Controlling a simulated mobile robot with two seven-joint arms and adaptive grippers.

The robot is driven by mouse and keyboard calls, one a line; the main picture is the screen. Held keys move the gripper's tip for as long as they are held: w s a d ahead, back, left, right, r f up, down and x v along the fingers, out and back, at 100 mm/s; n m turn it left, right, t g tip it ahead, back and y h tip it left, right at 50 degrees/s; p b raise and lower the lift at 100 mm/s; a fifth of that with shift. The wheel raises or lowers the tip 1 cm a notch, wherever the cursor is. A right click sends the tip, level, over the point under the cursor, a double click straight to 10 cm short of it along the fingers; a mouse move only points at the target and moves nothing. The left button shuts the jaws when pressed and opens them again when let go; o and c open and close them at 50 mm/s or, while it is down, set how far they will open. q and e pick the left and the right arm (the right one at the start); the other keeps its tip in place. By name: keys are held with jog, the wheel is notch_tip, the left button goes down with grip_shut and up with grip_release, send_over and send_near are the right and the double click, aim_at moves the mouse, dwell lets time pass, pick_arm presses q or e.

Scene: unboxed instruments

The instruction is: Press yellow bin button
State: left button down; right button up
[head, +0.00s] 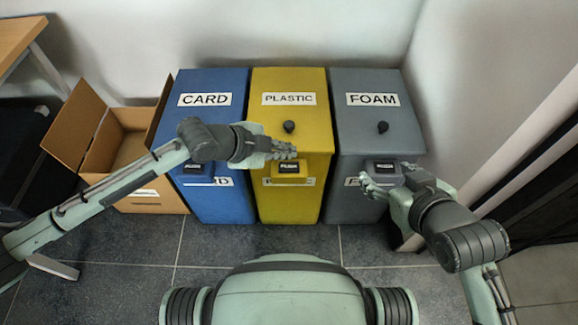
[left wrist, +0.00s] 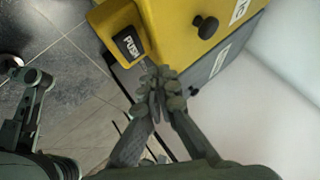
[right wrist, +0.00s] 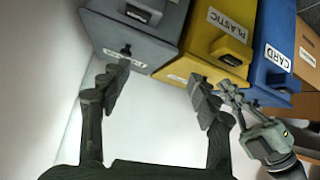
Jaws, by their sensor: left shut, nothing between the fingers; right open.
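The yellow bin (head: 313,133), labelled PLASTIC, stands between a blue and a grey bin. Its black push button (head: 288,168) sits on a yellow block on the front; it also shows in the left wrist view (left wrist: 128,43). My left gripper (head: 292,150) is shut and empty, above and in front of the yellow bin. In the left wrist view its fingertips (left wrist: 160,82) are beside the button block, apart from the black button as far as I can tell. My right gripper (head: 370,183) is open and empty, in front of the grey bin.
The blue CARD bin (head: 211,130) and the grey FOAM bin (head: 375,133) stand close on both sides, each with its own push button. An open cardboard box (head: 75,135) stands at the left. A wall is behind. The tiled floor (head: 215,243) in front is clear.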

aim_at(297, 162)
pick_arm(q)
notch_tip(297, 162, down, 2)
jog(key=shift+f+b, duration=0.25)
jog(key=shift+b, duration=0.35)
jog(key=shift+f, duration=0.2)
pick_arm(e)
jog(key=w+a+r+t+y, duration=0.2)
jog(key=w+a+r+t, duration=0.1)
jog(key=a+r, duration=0.2)
jog(key=shift+w+r+n+t, duration=0.15)
jog(key=shift+r+n+t, duration=0.15)
jog(key=shift+r, duration=0.2)
pick_arm(q)
jog(key=shift+f, duration=0.45)
